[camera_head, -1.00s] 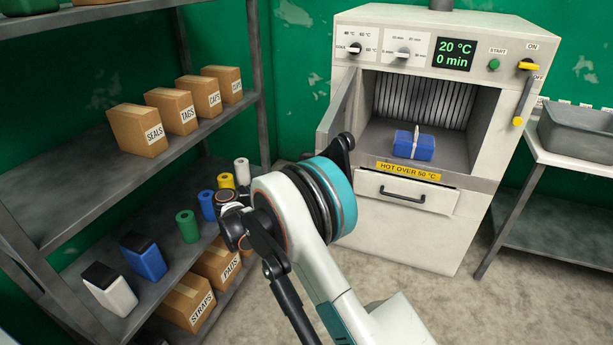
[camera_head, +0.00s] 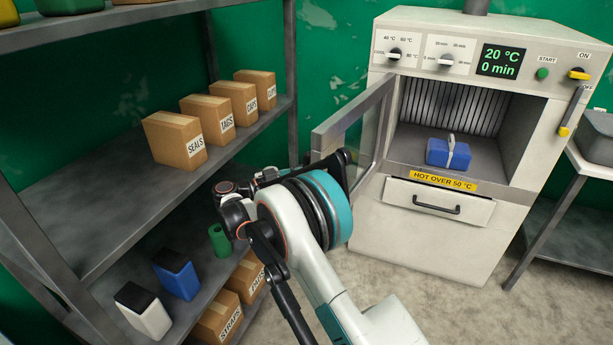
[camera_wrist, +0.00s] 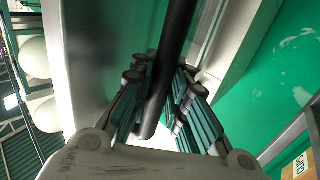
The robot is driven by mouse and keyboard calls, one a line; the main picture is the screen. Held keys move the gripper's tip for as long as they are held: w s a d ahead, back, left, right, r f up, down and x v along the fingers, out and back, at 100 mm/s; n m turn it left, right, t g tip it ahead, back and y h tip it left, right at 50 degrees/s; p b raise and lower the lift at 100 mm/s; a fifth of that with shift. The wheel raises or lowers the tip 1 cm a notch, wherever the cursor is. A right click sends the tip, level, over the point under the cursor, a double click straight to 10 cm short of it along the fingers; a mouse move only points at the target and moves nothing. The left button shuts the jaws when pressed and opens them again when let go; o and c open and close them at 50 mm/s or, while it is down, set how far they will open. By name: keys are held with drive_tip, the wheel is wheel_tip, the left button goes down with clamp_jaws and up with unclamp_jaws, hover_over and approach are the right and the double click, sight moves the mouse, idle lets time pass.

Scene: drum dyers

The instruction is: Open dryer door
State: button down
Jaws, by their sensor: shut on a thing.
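The dryer (camera_head: 440,225) stands at right in the head view. Its door (camera_head: 352,112), a grey frame with a glass pane, is swung out to the left, so the chamber is open. A blue bundle with a light strap (camera_head: 448,153) lies inside. In the wrist view, the dark bar handle (camera_wrist: 178,40) runs between the fingers of my gripper (camera_wrist: 160,88), which is shut on it. The door's pale edge shows beside it. In the head view my arm hides the handle and most of the gripper.
A grey shelf (camera_head: 110,210) with boxes, rolls and bottles stands close on the left, near my arm. A metal table (camera_head: 585,160) with a grey basin is right of the dryer. Floor before the dryer is clear. A closed drawer (camera_head: 438,200) sits below the chamber.

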drive_tip(key=shift+s+a, duration=0.1)
drive_tip(key=shift+a, duration=0.1)
drive_tip(key=c, duration=1.8)
unclamp_jaws()
drive_tip(key=shift+o, duration=1.3)
drive_tip(key=shift+s+a, duration=0.15)
drive_tip(key=v, duration=1.1)
drive_tip(key=shift+a, duration=0.25)
drive_tip(key=shift+s, duration=0.1)
